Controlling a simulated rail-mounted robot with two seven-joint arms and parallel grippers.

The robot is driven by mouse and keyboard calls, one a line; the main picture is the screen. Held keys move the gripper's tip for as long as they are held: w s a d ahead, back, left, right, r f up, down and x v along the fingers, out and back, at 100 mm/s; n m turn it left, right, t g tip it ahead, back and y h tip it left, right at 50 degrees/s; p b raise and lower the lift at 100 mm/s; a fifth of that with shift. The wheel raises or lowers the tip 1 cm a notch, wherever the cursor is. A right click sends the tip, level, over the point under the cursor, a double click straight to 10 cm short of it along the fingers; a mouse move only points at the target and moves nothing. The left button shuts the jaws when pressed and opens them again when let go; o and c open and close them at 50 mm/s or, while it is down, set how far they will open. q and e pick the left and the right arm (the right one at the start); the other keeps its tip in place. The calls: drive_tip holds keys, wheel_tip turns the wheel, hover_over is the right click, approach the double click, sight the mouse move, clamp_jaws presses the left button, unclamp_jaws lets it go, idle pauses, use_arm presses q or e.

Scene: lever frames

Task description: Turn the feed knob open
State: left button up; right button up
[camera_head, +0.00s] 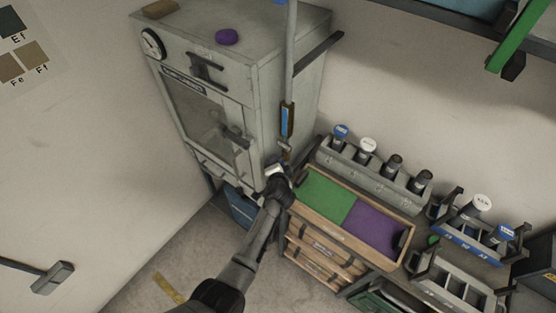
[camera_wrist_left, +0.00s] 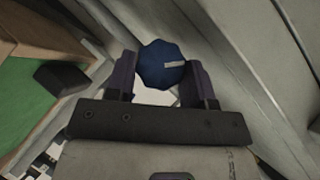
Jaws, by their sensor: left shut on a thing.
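The feed knob (camera_wrist_left: 163,66) is dark blue and many-sided, with a pale pointer bar on its face. In the left wrist view it sits between the two dark fingers of my left gripper (camera_wrist_left: 160,80), which is shut on it. The pale bar lies nearly level in that view, tilted slightly. In the head view my left gripper (camera_head: 279,168) is at the lower right edge of the grey cabinet (camera_head: 285,75), below the vertical pipe (camera_head: 291,50). The knob is mostly hidden there behind the gripper. My right gripper is not in view.
A wooden drawer unit (camera_head: 325,235) with a green and purple top stands close to the right of my arm. A grey rack (camera_head: 375,182) with several capped bottles is behind it. A purple disc (camera_head: 227,37) lies on the cabinet.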

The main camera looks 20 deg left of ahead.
use_arm(q)
drive_tip(key=shift+r+n+g+h+p, duration=0.15)
drive_tip(key=shift+n+g+h+p, duration=0.25)
drive_tip(key=shift+p, duration=0.65)
drive_tip(key=o, duration=0.9)
